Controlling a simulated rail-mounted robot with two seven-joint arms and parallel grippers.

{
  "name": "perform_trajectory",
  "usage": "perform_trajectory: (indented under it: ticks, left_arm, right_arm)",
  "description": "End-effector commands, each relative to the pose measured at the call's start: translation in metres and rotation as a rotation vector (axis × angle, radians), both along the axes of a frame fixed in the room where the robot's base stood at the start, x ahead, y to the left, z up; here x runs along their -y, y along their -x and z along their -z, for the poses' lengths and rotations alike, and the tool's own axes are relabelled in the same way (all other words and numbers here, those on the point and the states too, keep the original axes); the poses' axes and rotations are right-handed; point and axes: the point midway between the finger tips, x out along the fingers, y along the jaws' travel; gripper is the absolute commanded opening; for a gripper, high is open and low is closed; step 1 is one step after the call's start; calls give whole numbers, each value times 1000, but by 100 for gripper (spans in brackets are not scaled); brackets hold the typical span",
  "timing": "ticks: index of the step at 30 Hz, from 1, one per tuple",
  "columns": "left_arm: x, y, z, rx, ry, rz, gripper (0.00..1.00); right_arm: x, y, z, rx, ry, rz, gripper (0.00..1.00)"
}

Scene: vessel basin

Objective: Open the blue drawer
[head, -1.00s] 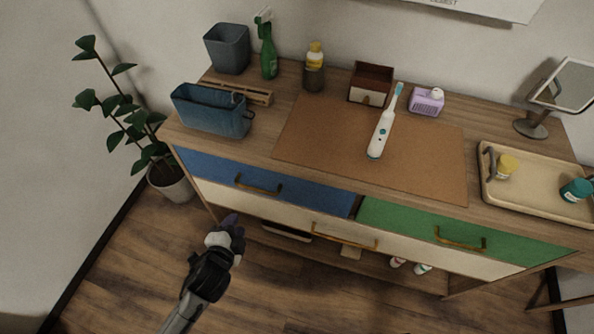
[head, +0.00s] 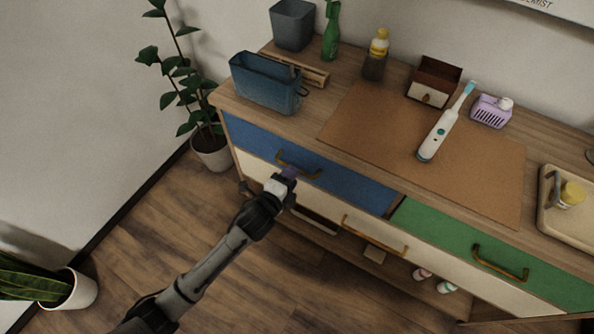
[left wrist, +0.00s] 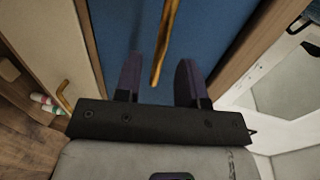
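The blue drawer (head: 345,183) is at the upper left of the cabinet front, with a curved brass handle (head: 298,164). It looks closed, its face in line with the cabinet front. My left gripper (head: 289,174) is at this handle in the head view. In the left wrist view, my left gripper (left wrist: 160,82) is open, with its two dark purple fingers apart. The brass handle (left wrist: 165,42) reaches down between the fingers, in front of the blue drawer face (left wrist: 205,40). I cannot tell whether a finger touches it. My right gripper is not in view.
A green drawer (head: 485,257) is on the right, and a cream drawer (head: 345,226) runs below. On the cabinet top are a blue basket (head: 265,85), a toothbrush (head: 440,130) on a brown mat (head: 370,120) and a tray (head: 548,222). The floor in front is clear.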

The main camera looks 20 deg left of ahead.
Motion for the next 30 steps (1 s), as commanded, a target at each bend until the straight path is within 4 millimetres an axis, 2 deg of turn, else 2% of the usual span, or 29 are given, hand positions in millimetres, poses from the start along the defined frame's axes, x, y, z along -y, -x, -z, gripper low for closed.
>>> perform_trajectory:
  ticks: [3, 9, 22, 30]
  left_arm:
    - [3, -17, 4, 1, 0, 0, 37]
    - [6, -33, 8, 0, 0, 0, 37]
    - [7, -38, 8, 0, 0, 1, 37]
    - [7, -38, 8, 0, 0, 1, 13]
  right_arm:
    - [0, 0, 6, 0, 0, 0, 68]
    - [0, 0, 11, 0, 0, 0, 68]
    - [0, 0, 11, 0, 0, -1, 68]
    - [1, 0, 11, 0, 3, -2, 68]
